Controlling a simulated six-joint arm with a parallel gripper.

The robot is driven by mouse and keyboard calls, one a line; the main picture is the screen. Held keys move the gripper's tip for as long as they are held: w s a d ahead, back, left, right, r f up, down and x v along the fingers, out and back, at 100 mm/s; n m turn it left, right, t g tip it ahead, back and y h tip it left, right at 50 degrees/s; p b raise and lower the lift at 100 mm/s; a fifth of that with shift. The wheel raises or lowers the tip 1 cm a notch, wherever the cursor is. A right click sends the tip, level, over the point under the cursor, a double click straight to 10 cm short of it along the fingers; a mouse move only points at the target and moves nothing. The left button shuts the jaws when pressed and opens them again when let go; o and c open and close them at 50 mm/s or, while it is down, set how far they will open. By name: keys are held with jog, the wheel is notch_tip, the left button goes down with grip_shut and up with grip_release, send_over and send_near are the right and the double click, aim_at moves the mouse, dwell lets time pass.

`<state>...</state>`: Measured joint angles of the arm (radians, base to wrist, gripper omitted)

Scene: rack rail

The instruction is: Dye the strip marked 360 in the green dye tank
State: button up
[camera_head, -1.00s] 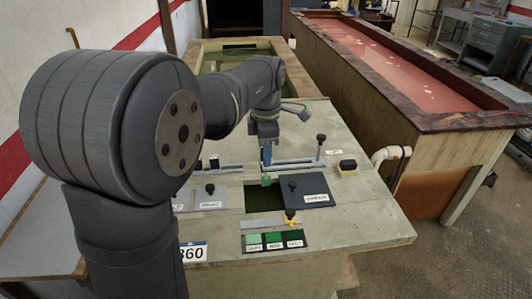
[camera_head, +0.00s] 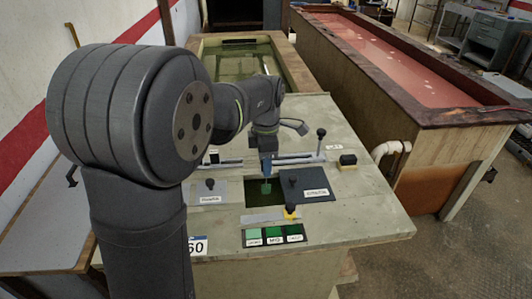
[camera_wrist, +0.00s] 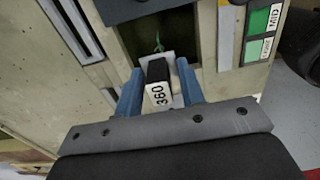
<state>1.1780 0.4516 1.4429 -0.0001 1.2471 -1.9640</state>
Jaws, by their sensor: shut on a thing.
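My gripper (camera_head: 266,168) has its blue fingers shut on the strip's holder, a block with a white label reading 360 (camera_wrist: 160,94). A small green strip end (camera_head: 266,188) hangs below the fingers, at the dark green opening (camera_head: 252,196) in the bench top. In the wrist view the green end (camera_wrist: 158,42) shows in front of the dark opening (camera_wrist: 133,38). I cannot tell how deep it reaches, and the strip's upper part is hidden by the holder.
A dark labelled plate (camera_head: 308,184) lies right of the opening and a grey one (camera_head: 206,190) left. A green shade chart (camera_head: 273,236) and a yellow-black knob (camera_head: 290,211) are in front. A rail with a post (camera_head: 320,143) runs behind. Large green and red vats stand further back.

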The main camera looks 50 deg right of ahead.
aim_at(266, 193)
jog(key=shift+f, duration=6.25)
jog(key=shift+r, duration=0.1)
notch_tip(266, 193, up, 18)
jog(key=shift+f, duration=0.1)
dwell(0.8)
